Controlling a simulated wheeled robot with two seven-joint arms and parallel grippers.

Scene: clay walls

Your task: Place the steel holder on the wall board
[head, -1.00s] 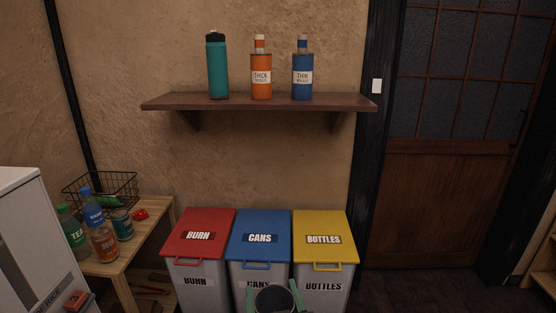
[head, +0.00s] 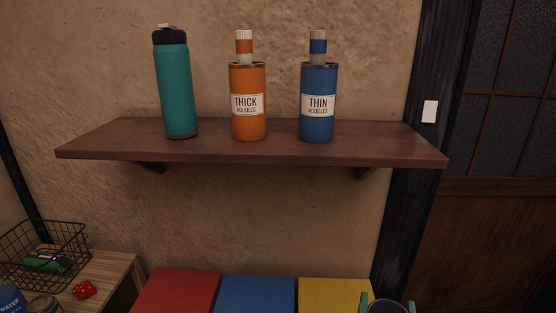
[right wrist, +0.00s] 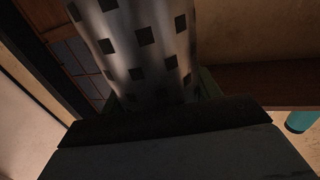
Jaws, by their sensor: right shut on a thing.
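The steel holder is a shiny cylinder with square dark holes, filling the top of the right wrist view (right wrist: 140,45). In the head view only its round dark mouth (head: 388,307) shows at the bottom edge. My right gripper (head: 387,305) is shut on it, one greenish finger on each side. The wall board (head: 270,150) is a dark brown shelf on brackets. The holder is in front of and lower than the shelf in the head view, toward its right end. My left gripper is not in view.
A teal flask (head: 175,85), an orange thick noodles container (head: 248,100) and a blue thin noodles container (head: 317,103) stand on the shelf. Its right end is bare. Red (head: 180,292), blue (head: 255,294) and yellow (head: 335,291) bins stand below. A wire basket (head: 45,250) is at lower left.

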